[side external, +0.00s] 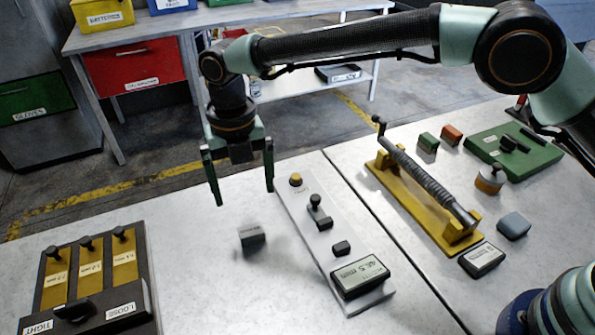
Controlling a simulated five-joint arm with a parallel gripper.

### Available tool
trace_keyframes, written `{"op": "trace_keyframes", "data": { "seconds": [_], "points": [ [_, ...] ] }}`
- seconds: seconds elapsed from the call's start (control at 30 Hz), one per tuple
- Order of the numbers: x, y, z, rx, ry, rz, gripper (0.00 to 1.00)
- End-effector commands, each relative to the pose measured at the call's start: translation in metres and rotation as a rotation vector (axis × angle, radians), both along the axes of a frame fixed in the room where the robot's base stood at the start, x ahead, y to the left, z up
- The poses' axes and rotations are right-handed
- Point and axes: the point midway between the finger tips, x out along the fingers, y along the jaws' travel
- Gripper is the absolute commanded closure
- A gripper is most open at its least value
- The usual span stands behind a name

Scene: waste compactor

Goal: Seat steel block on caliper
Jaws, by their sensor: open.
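A small dark grey block (252,236), which looks like the steel block, sits on the light table below my gripper, left of the caliper. The caliper seems to be the long pale plate (325,247) with a yellow button, a black knob, a small dark block and a display (360,276) that seems to read 46.5 mm. My gripper (244,198) points down with its two green fingers spread wide. It is open and empty, above the grey block and apart from it.
A dark rack (142,280) with yellow slots, marked TIGHT and LOOSE, stands at lower left. A yellow cradle (410,208) holding a ribbed rod lies right of the caliper. Green (428,142) and orange (452,134) blocks and a green board (535,160) lie behind. Table around the grey block is clear.

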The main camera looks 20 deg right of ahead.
Motion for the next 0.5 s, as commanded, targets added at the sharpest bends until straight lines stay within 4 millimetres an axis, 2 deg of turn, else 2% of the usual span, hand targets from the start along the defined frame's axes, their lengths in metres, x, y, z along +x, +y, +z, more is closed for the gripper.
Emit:
{"op": "trace_keyframes", "data": {
  "seconds": [0.2, 0.5],
  "points": [
    [-0.001, -0.001, -0.038, -0.002, 0.002, -0.003, 0.03],
    [0.000, -0.001, -0.062, -0.001, 0.001, -0.005, 0.03]
  ]
}}
